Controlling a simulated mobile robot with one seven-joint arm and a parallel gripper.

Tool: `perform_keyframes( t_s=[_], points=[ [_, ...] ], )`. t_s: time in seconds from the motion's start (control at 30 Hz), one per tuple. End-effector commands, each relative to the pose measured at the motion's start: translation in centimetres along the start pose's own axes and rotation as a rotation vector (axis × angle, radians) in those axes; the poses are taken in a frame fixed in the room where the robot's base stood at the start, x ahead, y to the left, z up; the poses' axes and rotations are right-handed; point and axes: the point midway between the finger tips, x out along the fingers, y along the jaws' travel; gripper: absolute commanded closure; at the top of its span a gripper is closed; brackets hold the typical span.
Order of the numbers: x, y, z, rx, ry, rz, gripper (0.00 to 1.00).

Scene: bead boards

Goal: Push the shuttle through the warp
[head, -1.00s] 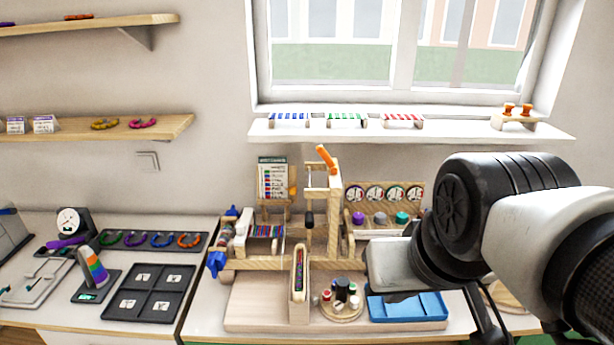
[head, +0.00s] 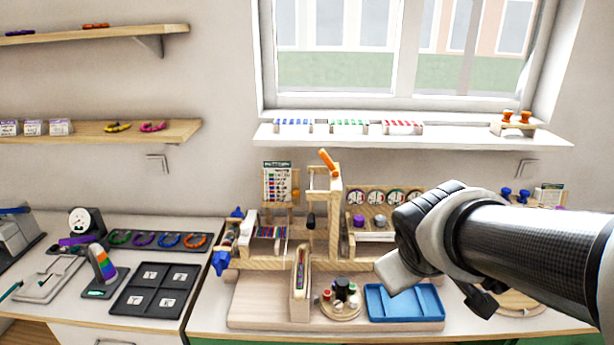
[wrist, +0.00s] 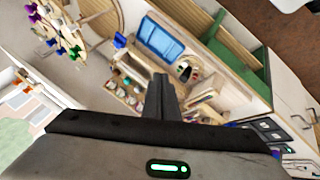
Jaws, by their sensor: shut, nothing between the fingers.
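A wooden bead loom (head: 334,215) with an orange handle stands at the middle of the table. Its warp (head: 270,232), a narrow band of coloured threads, shows at the loom's left part. A long narrow piece with coloured beads, perhaps the shuttle (head: 300,268), sits upright in a slotted wooden block in front of the loom; I cannot tell for sure. My gripper (head: 398,272) is to the right of the loom, above the blue tray, apart from both. In the wrist view its dark fingers (wrist: 163,92) are together and hold nothing.
The blue tray (head: 438,300) lies at the loom base's right, beside a round holder of spools (head: 341,311). A black four-part tray (head: 157,290) and a bead ring board (head: 158,241) lie left. A window shelf (head: 450,140) hangs above.

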Motion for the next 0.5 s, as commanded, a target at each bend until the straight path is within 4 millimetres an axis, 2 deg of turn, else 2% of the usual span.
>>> perform_keyframes(
  t_s=[0.03, 0.13, 0.23, 0.3, 0.4, 0.5],
  points=[
    [2.0, -0.3, -0.5, -0.090, 0.006, 0.000, 1.00],
    [6.0, -1.9, -2.4, -0.321, 0.077, -0.027, 1.00],
    [9.6, -6.0, -3.7, -0.546, 0.182, -0.127, 1.00],
    [11.0, -9.4, -4.0, -0.664, 0.260, -0.216, 1.00],
    [11.8, -13.6, -3.8, -0.776, 0.356, -0.333, 1.00],
    [11.8, -16.1, -3.6, -0.832, 0.419, -0.408, 1.00]
  ],
)
